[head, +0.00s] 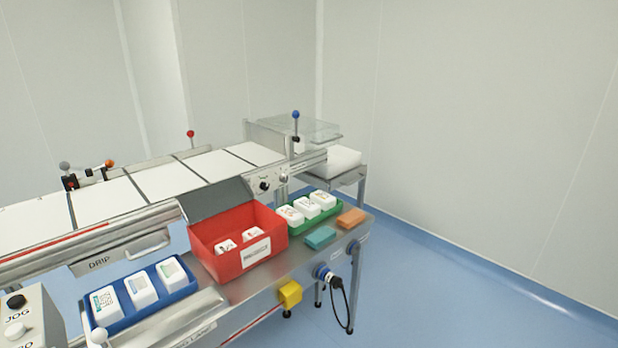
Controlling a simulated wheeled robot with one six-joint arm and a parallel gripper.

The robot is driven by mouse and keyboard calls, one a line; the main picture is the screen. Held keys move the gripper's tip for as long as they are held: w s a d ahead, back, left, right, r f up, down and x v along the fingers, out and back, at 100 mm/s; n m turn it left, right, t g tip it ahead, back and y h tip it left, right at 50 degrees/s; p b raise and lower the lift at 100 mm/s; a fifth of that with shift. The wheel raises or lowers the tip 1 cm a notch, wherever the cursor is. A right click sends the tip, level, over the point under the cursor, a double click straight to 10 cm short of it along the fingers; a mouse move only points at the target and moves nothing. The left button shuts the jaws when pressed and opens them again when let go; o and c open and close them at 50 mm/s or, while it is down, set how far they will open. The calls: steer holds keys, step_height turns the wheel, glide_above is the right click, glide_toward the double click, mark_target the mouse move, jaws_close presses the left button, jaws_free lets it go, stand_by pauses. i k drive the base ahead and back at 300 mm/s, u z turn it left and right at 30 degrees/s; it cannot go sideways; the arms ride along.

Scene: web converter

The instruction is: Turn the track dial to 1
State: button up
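A small metal panel (276,179) is fixed to the near side of the machine, right of the red bin. It carries a black knob (264,185) and a second, smaller round control (283,178) to its right. Either may be the track dial; the markings are too small to read, so I cannot tell which one it is or its setting. My gripper is not in view, and nothing touches the panel.
An open red bin (228,268) with white packs stands on the front shelf, between a blue tray (178,292) and a green tray (318,229). A JOG button box (37,312) is at lower left. Blue floor (440,290) at right is clear.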

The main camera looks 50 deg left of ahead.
mark_target(284, 179)
steer(key=u, duration=0.3)
steer(key=i, duration=0.8)
steer(key=u, duration=0.95)
steer(key=i, duration=0.35)
steer(key=u, duration=0.25)
